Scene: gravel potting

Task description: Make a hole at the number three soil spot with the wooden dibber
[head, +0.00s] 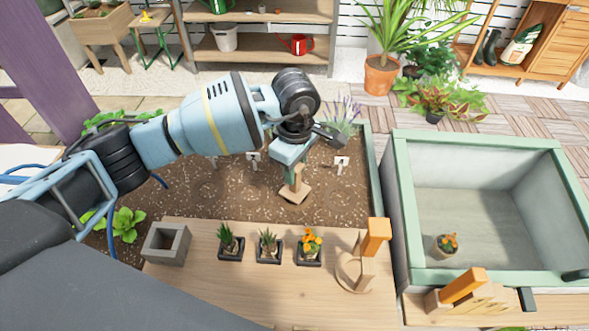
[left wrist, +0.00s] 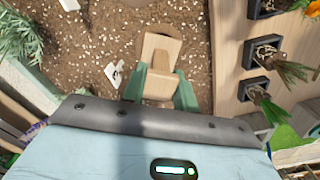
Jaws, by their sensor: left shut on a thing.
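My left gripper (head: 293,168) is shut on the pale wooden dibber (head: 295,191), over the right half of the soil bed (head: 240,196). In the left wrist view the dibber (left wrist: 160,50) sits between the green fingers (left wrist: 158,92), its wide block toward the soil. Whether its lower end touches or enters the soil is hidden. Small white markers stand in the soil, one to the left of the gripper (head: 253,158) and one to its right (head: 341,163); their numbers are not readable. Faint round spots show in the soil. My right gripper is out of view.
A green-rimmed tub (head: 480,270) with a small pot inside stands at right. Lavender (head: 345,112) grows behind the gripper.

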